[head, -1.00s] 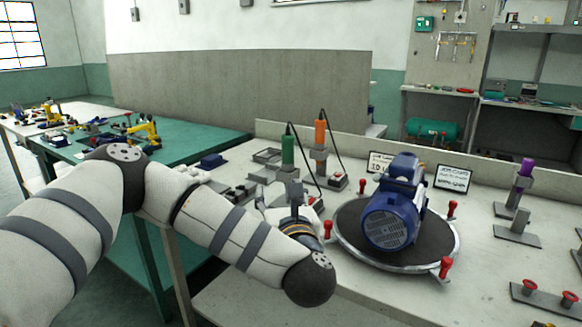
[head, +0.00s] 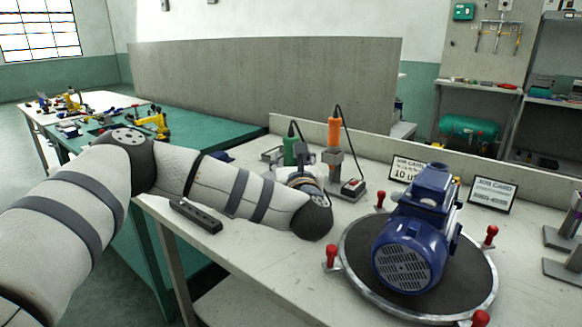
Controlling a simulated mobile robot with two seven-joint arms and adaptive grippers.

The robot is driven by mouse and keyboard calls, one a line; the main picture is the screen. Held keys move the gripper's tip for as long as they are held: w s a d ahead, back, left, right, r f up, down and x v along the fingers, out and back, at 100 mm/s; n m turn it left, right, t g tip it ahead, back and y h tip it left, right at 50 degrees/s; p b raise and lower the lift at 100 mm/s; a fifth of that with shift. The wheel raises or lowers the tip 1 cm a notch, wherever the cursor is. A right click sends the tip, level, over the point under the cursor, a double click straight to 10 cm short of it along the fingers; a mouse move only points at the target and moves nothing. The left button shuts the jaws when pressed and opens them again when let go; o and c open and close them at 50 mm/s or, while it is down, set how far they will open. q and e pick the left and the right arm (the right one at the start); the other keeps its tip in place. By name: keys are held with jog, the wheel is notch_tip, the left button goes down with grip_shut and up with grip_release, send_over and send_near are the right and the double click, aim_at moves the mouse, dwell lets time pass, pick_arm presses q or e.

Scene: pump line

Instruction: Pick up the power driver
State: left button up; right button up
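Two corded upright tools stand at the back of the bench in the head view: an orange-handled one (head: 334,133) in a grey stand and a green-handled one (head: 290,150) to its left. I cannot tell from looks alone which is the power driver. My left arm reaches across the bench's left end, and my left gripper (head: 303,157) is at the green tool, overlapping its lower part in the picture. The wrist hides most of the fingers, so I cannot see whether they touch or hold it. My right gripper is not in view.
A blue pump motor (head: 415,235) sits on a round dark turntable (head: 358,272) with red knobs around it. A small box with a red switch (head: 353,189) is by the orange tool. Job cards (head: 492,195) stand behind. A black strip (head: 195,215) lies at the bench's left edge.

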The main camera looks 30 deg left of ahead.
pick_arm(q)
jog(key=shift+x, duration=0.8)
jog(key=shift+w, duration=0.1)
grip_shut()
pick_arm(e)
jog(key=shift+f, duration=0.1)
pick_arm(q)
notch_tip(320, 180, up, 23)
jog(key=p, duration=0.2)
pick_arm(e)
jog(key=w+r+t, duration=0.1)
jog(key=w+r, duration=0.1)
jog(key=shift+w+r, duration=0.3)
pick_arm(q)
jog(key=shift+d, duration=0.1)
